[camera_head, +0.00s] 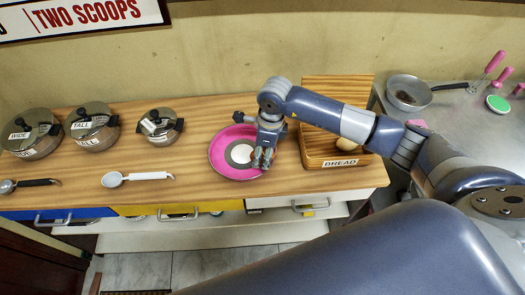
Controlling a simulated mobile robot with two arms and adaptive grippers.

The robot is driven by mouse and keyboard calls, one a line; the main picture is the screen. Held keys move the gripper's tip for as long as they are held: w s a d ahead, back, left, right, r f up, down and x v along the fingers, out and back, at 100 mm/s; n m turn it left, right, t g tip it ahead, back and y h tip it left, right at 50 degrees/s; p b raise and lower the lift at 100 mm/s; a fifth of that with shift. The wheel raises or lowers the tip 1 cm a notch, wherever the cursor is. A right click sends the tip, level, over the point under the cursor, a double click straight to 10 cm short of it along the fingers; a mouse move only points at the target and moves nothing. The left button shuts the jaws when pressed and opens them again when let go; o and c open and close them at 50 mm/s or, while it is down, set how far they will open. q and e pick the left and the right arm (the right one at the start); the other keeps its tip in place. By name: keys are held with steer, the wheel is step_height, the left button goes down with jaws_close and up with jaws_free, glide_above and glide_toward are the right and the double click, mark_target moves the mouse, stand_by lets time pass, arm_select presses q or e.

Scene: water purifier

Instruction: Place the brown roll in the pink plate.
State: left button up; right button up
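The pink plate (222,160) lies on the wooden counter, left of the bread box. It has a white and grey round centre. My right gripper (262,158) points down over the plate's right part and hides some of it. Its fingers are small and overlap in this view, so I cannot tell whether they are open, shut or holding anything. A pale tan bread piece (357,141) shows partly in the wooden box labelled BREAD (316,148), behind my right arm. I cannot make out a clearly brown roll. My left gripper is not in view.
Three lidded pots (95,127) stand along the left of the counter (190,128). Two ladles (137,178) lie in front of them. A pan (408,92) and pink-handled tools (494,64) are on the metal table at right. Drawers (150,208) line the counter front.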

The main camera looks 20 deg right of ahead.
steer(key=shift+f+b, duration=0.4)
steer(key=shift+f, duration=0.05)
steer(key=o, duration=1)
steer(key=shift+r+p, duration=0.55)
steer(key=shift+p, duration=0.05)
step_height(320, 180, up, 12)
steer(key=d+b, duration=0.1)
steer(key=b, duration=0.2)
steer(key=shift+s+d, duration=0.15)
steer(key=shift+s, duration=0.2)
